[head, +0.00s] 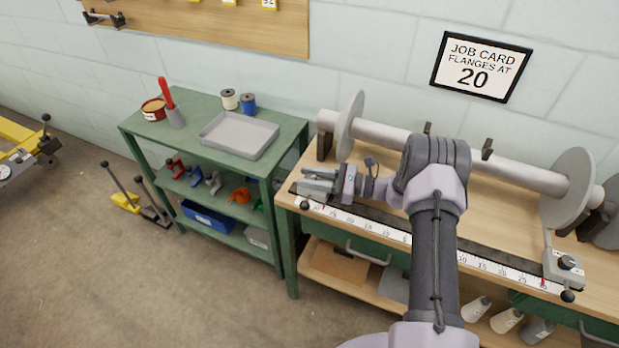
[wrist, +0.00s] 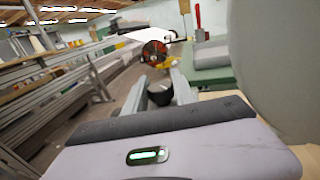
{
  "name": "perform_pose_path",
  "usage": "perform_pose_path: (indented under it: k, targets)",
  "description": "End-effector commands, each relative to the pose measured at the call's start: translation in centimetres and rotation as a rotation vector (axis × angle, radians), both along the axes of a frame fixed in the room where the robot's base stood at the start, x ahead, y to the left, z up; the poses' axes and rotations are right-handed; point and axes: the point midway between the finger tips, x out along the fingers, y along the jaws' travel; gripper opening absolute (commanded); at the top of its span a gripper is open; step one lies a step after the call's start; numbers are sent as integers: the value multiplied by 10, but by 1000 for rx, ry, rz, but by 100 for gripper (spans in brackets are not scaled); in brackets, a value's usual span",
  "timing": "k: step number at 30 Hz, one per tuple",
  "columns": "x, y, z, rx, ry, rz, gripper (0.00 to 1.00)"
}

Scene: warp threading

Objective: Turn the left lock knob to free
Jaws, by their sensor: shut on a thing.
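The left lock knob is mostly hidden behind my gripper (head: 317,181) in the head view. In the wrist view a dark round knob (wrist: 160,94) sits between my two fingers (wrist: 159,90), which are shut on it. My gripper reaches leftward at the left end of the scale rail (head: 385,228), beside the left flange (head: 349,125). Which way the knob is turned cannot be told. The matching right lock knob (head: 566,262) is black and sits on a grey carriage (head: 563,272) at the rail's right end.
A grey beam (head: 470,160) with round flanges lies along the back of the wooden bench. A green shelf unit (head: 285,130) with a grey tray (head: 238,135) stands to the left. A job card (head: 481,66) on the wall reads "FLANGES AT 20". The floor at left front is clear.

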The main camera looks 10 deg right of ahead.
Motion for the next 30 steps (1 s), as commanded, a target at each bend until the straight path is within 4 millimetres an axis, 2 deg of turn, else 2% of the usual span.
perform_pose_path:
  k: [2,3,6,17,22,30]
  targets:
    - [0,0,0,0,1,0,0]
    - [0,0,0,0,1,0,33]
    - [0,0,0,1,1,0,52]
    - [-1,-4,1,1,0,-2,52]
    - [-14,-32,2,2,1,-5,52]
    - [-44,-99,3,1,0,-6,52]
